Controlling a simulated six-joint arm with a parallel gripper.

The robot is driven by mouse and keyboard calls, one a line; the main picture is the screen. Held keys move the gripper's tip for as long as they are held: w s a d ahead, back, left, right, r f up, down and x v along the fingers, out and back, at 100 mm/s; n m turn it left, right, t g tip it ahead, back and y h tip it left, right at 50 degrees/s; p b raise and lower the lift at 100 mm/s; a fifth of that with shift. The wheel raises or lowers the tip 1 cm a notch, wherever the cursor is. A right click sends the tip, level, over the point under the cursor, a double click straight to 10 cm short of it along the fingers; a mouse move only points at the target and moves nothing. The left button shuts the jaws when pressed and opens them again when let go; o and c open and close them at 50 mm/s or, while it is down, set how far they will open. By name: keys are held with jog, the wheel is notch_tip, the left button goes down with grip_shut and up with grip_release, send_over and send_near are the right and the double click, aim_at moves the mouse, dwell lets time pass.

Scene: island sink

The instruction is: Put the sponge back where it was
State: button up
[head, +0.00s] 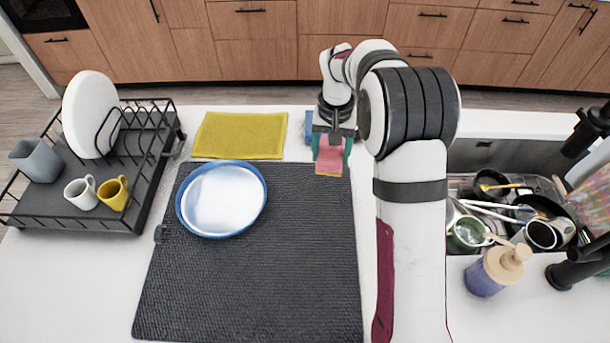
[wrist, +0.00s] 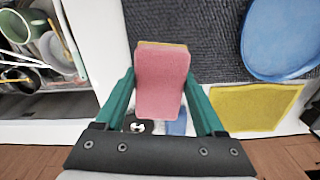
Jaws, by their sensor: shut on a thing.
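The sponge (head: 330,158) is pink with a yellow layer; its pink face (wrist: 162,80) fills the middle of the wrist view. My gripper (head: 332,148) is shut on it, with a teal finger on either side. In the head view they are over the far right corner of the dark mat, near the counter's far edge. A small blue thing (head: 308,127) stands just behind my gripper, partly hidden; it also shows below the sponge in the wrist view (wrist: 177,126). I cannot tell whether the sponge touches anything below.
A blue-rimmed plate (head: 222,199) lies on the dark mat (head: 260,290). A yellow cloth (head: 240,135) lies behind it. A dish rack (head: 140,185) stands left. The sink (head: 470,185) full of dishes and a soap bottle (head: 495,270) are right.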

jog(key=d+n, duration=0.2)
jog(key=d, duration=0.3)
send_over(306, 179)
jog(key=f, duration=0.6)
jog(key=shift+d+f, duration=0.2)
jog(key=shift+f, duration=0.05)
jog(key=shift+a+f, duration=0.2)
jog(key=shift+f, duration=1.9)
jog(key=shift+f, duration=0.1)
jog(key=o, duration=1.3)
